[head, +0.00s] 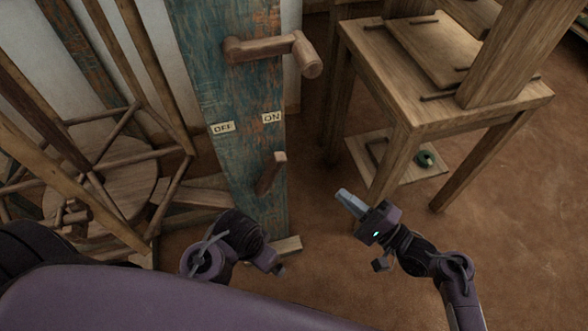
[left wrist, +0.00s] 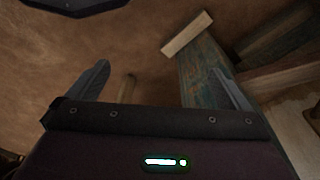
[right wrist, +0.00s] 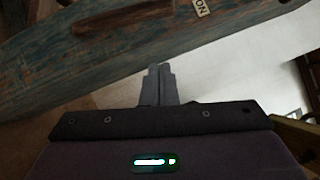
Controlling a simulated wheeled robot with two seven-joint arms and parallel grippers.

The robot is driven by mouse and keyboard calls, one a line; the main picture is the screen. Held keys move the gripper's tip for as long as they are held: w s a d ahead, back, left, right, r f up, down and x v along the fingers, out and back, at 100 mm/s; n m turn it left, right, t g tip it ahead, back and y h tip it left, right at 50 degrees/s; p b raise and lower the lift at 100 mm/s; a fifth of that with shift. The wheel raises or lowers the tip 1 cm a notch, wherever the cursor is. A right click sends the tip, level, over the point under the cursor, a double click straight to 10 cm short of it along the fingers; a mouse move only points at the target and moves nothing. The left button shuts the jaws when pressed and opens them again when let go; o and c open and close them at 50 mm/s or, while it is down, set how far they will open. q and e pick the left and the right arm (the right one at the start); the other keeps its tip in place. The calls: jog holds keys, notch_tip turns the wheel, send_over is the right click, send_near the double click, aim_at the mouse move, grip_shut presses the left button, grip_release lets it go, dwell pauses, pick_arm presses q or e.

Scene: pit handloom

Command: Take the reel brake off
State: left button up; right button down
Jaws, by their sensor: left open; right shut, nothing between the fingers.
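The brake lever (head: 270,172) is a short wooden handle low on the blue, worn post (head: 235,70). It leans up and right, towards the ON label (head: 271,118); the OFF label (head: 223,128) is to the left. My left gripper (left wrist: 159,67) is open, low in front of the post. Its fingers are hidden in the head view. A wooden peg end (left wrist: 127,88) shows between them in the left wrist view; I cannot tell if it is the lever. My right gripper (head: 345,198) is shut and empty, right of the post and apart from it.
A wooden crank handle (head: 275,48) sticks out high on the post. A wooden table (head: 440,110) stands at the right. A wooden reel frame (head: 110,170) crowds the left. The floor (head: 530,220) at the lower right is clear.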

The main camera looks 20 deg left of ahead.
aim_at(269, 177)
pick_arm(q)
jog(key=shift+w+d+f+t+h+b, duration=0.15)
jog(key=shift+w+d+f+t+b, duration=0.1)
jog(key=shift+d+b, duration=0.15)
jog(key=shift+w+d+f+t+h+b, duration=0.15)
jog(key=shift+d+f+t+b, duration=0.1)
jog(key=shift+d, duration=0.15)
pick_arm(e)
jog(key=s+a+x, duration=0.1)
jog(key=s+x, duration=0.1)
jog(key=x, duration=1.1)
jog(key=shift+s+r, duration=0.25)
pick_arm(q)
jog(key=shift+r, duration=0.15)
pick_arm(e)
jog(key=shift+d, duration=0.15)
